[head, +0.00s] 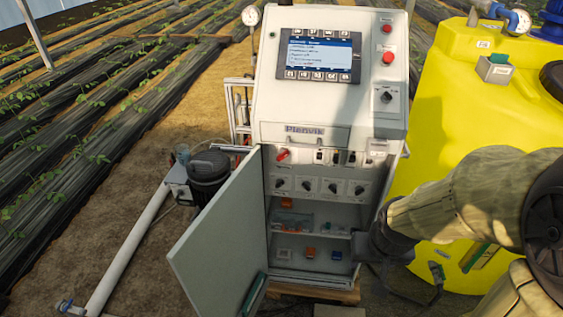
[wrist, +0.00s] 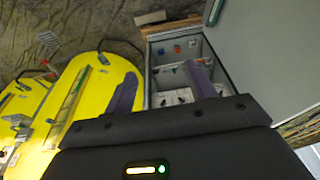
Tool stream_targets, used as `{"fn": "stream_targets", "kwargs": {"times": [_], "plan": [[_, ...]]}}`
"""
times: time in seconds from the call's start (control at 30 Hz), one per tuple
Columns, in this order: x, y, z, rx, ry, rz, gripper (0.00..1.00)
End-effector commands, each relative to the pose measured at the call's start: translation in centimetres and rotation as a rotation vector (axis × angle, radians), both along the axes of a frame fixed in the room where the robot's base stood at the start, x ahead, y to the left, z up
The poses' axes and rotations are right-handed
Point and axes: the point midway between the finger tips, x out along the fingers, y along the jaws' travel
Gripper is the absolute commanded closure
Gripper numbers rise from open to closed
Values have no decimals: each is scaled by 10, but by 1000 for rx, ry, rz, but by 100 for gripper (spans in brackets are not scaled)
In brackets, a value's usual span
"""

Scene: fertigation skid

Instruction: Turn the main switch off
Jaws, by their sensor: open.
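The white control cabinet (head: 262,105) stands upright with its lower door (head: 222,235) swung open to the left. A red-handled switch (head: 283,154) sits at the upper left inside; I cannot read a label on it. A black rotary knob (head: 386,97) is on the upper front panel at the right. Which of them is the main switch I cannot tell. My gripper (head: 372,243) is at the right edge of the cabinet opening, low down. In the wrist view, my gripper (wrist: 162,86) has its fingers wide apart with nothing between them.
Rows of small switches (head: 308,185) and shelves with small parts fill the cabinet. A red button (head: 388,57) is on its upper right. A yellow tank (head: 440,120) stands close on the right. A pump (head: 208,170) and white pipe (head: 128,250) lie left.

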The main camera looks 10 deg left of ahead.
Motion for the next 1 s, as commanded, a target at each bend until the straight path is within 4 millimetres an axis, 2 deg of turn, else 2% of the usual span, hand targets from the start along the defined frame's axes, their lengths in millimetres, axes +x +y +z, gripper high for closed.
{"fn": "stream_targets", "kwargs": {"times": [0.03,0.07,0.17,0.27,0.4,0.47,0.6,0.8,0.9,1.0], "plan": [[5,1,-5,2,-9,-6,34],[9,2,-8,5,-18,-11,29],[32,10,-25,25,-74,-48,29],[69,26,-50,77,-163,-106,29],[128,61,-88,229,-310,-212,29],[152,78,-103,317,-366,-261,29],[198,122,-132,566,-469,-388,29],[248,177,-161,1007,-546,-597,29],[267,196,-170,1253,-555,-715,29],[283,206,-176,1515,-548,-841,29]]}}
